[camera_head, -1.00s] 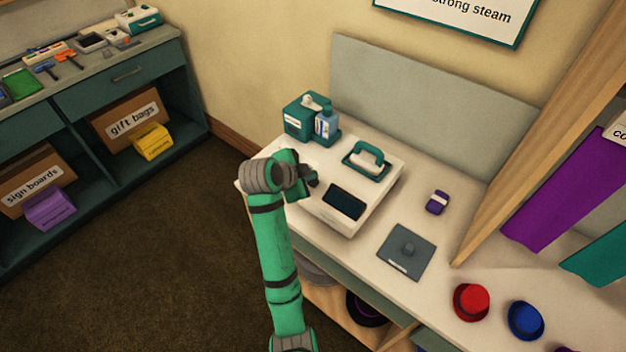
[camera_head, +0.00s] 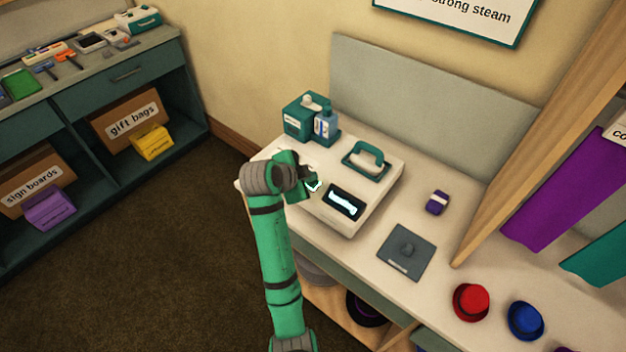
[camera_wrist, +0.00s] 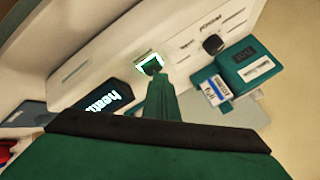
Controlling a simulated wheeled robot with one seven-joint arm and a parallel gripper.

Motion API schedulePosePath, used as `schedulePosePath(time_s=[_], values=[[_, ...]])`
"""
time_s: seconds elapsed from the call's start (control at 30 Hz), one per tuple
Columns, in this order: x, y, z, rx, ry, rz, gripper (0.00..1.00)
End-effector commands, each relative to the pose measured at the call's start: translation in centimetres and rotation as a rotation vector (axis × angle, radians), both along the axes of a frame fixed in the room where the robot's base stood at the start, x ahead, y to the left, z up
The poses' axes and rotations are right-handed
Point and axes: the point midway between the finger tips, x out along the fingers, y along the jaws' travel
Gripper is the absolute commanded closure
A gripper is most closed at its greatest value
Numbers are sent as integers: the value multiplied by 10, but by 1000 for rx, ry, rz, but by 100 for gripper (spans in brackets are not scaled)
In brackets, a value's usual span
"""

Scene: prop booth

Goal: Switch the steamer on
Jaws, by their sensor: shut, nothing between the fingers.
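My gripper (camera_head: 313,186) is shut and empty at the left part of the steamer's top. In the wrist view its tip (camera_wrist: 153,68) is over a square button (camera_wrist: 143,60) with a glowing white-green edge; the tip covers part of it. I cannot tell whether it still presses.
A grey plate (camera_head: 388,262) and a small purple item (camera_head: 437,202) lie to the right. Red (camera_head: 470,302) and blue (camera_head: 525,320) hats sit farther right on the counter (camera_head: 440,290).

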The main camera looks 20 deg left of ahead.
Motion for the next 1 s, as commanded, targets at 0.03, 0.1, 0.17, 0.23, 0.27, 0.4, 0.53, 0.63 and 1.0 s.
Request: schedulePosePath(time_s=[0.03,0.1,0.17,0.23,0.27,0.4,0.53,0.63,1.0], values=[[0,0,1,0,1,-1,100],[0,0,3,0,1,-1,100],[0,0,6,0,1,-1,100],[0,0,10,0,1,-1,100],[0,0,11,1,0,-1,100],[-1,0,16,0,0,0,100],[-1,0,16,0,0,0,100],[-1,0,16,0,0,0,100],[0,0,34,1,-3,-1,100]])
